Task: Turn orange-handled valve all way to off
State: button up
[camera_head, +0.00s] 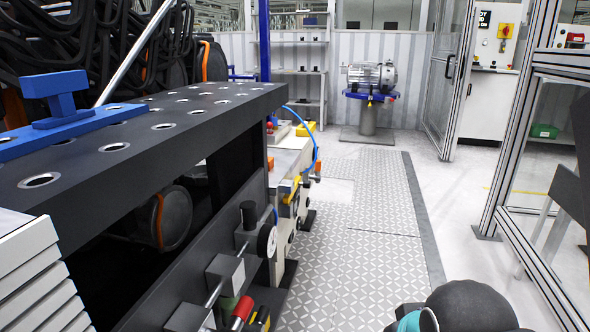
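A small yellow-orange handle (294,189) shows on the side of the equipment beyond the dark bench, near the middle of the picture. It may be the orange-handled valve, but it is too small to tell its position, on or off. Smaller orange fittings sit close to it, partly overlapping. A dark rounded part of my arm with a teal cap shows at the bottom right, well apart from the handle. My gripper is not in view.
A dark perforated bench (215,112) fills the left, with a gauge (267,241) and fittings below its edge. A patterned floor strip (375,215) runs clear to the right. A framed glass enclosure (516,120) stands at the right, and a motor on a blue stand (371,95) behind.

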aim_at(317, 178)
jog(key=z, duration=0.2)
jog(key=i, duration=2.7)
jog(key=u, duration=0.05)
